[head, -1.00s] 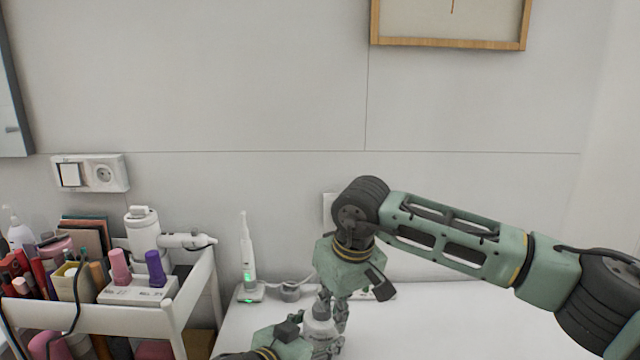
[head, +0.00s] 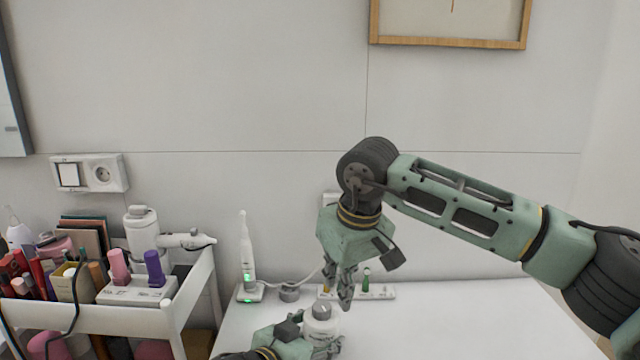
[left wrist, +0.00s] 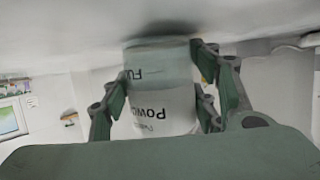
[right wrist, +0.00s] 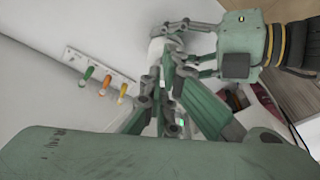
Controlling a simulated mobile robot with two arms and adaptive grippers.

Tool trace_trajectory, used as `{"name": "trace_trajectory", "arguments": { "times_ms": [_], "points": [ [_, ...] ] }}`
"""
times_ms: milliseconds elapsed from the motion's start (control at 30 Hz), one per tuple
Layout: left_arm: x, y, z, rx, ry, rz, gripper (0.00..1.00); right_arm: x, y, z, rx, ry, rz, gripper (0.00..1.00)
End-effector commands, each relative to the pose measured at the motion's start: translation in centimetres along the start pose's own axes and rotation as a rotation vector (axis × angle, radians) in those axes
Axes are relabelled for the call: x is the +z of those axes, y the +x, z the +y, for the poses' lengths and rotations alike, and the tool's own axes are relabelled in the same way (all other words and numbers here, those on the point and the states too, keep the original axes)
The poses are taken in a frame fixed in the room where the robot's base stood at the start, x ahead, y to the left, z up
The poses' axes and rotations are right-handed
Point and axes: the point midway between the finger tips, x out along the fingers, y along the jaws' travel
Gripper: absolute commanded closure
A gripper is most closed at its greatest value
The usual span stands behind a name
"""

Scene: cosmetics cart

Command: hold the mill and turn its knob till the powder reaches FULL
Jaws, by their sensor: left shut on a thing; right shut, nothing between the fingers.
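The mill (head: 321,328) is a white cylinder with a grey knob (head: 321,311) on top, upright on the white table. My left gripper (head: 324,347) is shut on its body from the front. In the left wrist view the mill (left wrist: 160,108) appears upside down between the fingers, with "FU" and "Powder" lettering partly visible. A grey-green band lies around "FU"; I cannot tell the powder level. My right gripper (head: 346,300) is shut and empty, pointing down just above and right of the knob, apart from it. The right wrist view shows its fingers close to my left gripper (right wrist: 195,42).
A strip with coloured pegs (head: 378,292) lies behind the mill. A toothbrush on a charger (head: 247,260) stands to the left, with a cable running right. A full cosmetics cart (head: 190,310) stands further left. The table's right side (head: 470,320) is clear.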

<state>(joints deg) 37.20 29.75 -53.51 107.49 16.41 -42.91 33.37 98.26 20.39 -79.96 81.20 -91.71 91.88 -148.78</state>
Motion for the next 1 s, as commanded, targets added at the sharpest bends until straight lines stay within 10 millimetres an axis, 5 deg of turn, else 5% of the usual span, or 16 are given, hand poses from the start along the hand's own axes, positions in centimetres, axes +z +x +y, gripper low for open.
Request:
{"name": "trace_trajectory", "arguments": {
  "times_ms": [533, 1000],
  "points": [
    [0.6, 0.1, 0.0, -0.002, -0.001, -0.012, 0.82, -1.2, -0.6, -2.1, -0.041, 0.009, -0.018, 1.0],
    [0.7, 0.1, 0.0, -0.002, -0.002, -0.014, 0.82, 0.2, 4.5, -2.3, -0.041, 0.01, -0.018, 1.0]
  ]
}}
